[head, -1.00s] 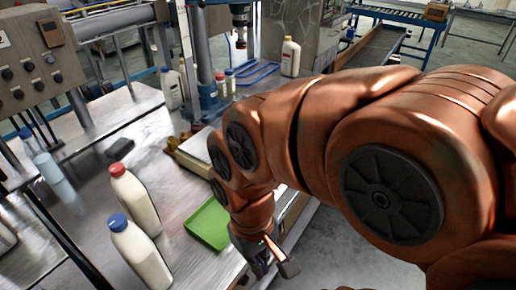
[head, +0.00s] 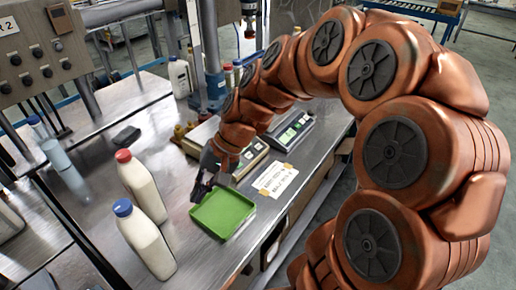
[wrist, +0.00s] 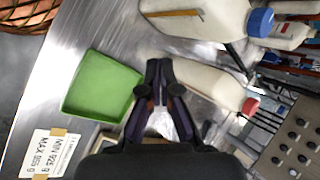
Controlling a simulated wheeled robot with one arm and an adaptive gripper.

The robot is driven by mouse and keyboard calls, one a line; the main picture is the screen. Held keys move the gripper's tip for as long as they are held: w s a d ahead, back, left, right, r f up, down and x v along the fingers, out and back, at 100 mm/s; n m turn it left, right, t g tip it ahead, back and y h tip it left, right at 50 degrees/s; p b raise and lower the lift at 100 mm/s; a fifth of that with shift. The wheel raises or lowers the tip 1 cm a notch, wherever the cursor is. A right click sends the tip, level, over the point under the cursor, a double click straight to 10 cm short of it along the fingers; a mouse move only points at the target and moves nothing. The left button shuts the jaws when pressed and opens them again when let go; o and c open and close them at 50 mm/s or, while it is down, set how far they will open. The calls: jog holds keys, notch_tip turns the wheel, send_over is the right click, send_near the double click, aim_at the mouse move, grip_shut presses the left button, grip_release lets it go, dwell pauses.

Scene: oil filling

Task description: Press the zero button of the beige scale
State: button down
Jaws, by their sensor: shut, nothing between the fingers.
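The beige scale (head: 203,134) stands on the metal table behind the green tray in the head view. My arm covers its middle, and part of its front panel (head: 252,155) shows to the right of my wrist. The zero button cannot be made out. My gripper (head: 200,190) is shut and empty, pointing down in front of the scale, by the back left corner of the tray. In the wrist view the shut fingers (wrist: 158,66) are beside the tray and appear apart from the scale.
The green tray (head: 222,212) lies near the table's front edge, beside a paper weight label (head: 274,179). A second scale (head: 291,130) is to the right. Bottles with red (head: 142,185) and blue (head: 146,240) caps stand left of my gripper.

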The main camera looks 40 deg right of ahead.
jog(key=w+d+m+t+y, duration=0.2)
jog(key=w+d+m+t, duration=0.15)
jog(key=w+d, duration=0.5)
jog(key=m+t+h+b, duration=0.25)
jog(key=m+t, duration=0.45)
jog(key=m, duration=0.4)
send_over(258, 147)
jog(key=s+d+p, duration=0.1)
jog(key=s+d, duration=0.1)
jog(key=s, duration=0.3)
notch_tip(258, 147, down, 6)
jog(key=shift+w+r, duration=0.1)
jog(key=shift+w+a+f+b, duration=0.15)
jog(key=shift+w+f+b, duration=0.5)
jog(key=shift+f, duration=0.7)
jog(key=shift+w+a+f+b, duration=0.2)
jog(key=shift+w+f+b, duration=0.15)
jog(key=shift+f+b, duration=0.85)
jog(key=shift+w+a+f+b, duration=0.15)
jog(key=shift+w+f+b, duration=0.4)
jog(key=shift+f, duration=1)
jog(key=shift+f, duration=0.15)
jog(key=shift+w+f+b, duration=0.1)
jog(key=shift+f+b, duration=0.15)
jog(key=shift+b, duration=0.05)
